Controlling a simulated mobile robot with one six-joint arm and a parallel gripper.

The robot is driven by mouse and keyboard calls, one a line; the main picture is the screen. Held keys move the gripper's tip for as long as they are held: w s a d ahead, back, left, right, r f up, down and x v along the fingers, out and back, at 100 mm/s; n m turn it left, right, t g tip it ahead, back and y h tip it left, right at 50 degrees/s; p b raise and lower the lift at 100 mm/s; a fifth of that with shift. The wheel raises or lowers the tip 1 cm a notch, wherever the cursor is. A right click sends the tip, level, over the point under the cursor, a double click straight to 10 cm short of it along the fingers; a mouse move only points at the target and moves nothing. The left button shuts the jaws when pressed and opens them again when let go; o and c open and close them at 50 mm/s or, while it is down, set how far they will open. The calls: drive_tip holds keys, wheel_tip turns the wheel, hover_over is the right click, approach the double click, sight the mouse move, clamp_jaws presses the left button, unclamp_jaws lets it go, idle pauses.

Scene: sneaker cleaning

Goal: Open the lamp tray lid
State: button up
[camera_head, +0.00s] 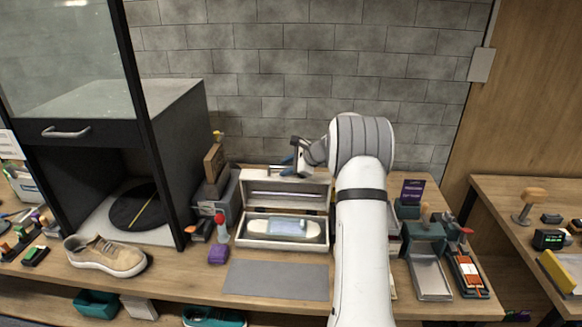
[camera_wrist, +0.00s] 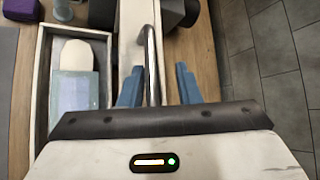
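The lamp tray (camera_head: 240,240) is a whitish box on the bench. Its lid (camera_head: 262,185) stands raised at the back, with a long lamp tube showing on its inner side. My gripper (camera_head: 295,158) is at the lid's upper edge. In the wrist view, my gripper (camera_wrist: 158,85) has its blue fingers apart on either side of a metal bar handle (camera_wrist: 152,60). The handle is nearer the left finger; contact is unclear. A pale, rounded piece (camera_wrist: 76,55) with a bluish rectangle on it lies in the open tray.
A purple block (camera_head: 218,254) and a red-capped bottle (camera_head: 220,228) stand left of the tray. A grey mat (camera_head: 276,280) lies in front, clear. A beige sneaker (camera_head: 107,255) sits by the dark cabinet (camera_head: 170,125). Green-and-metal fixtures (camera_head: 425,240) stand right of my arm.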

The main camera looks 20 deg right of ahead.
drive_tip(key=b+v, duration=0.1)
drive_tip(key=v, duration=0.6)
drive_tip(key=shift+s+d+r+b, duration=0.25)
drive_tip(key=shift+b, duration=0.05)
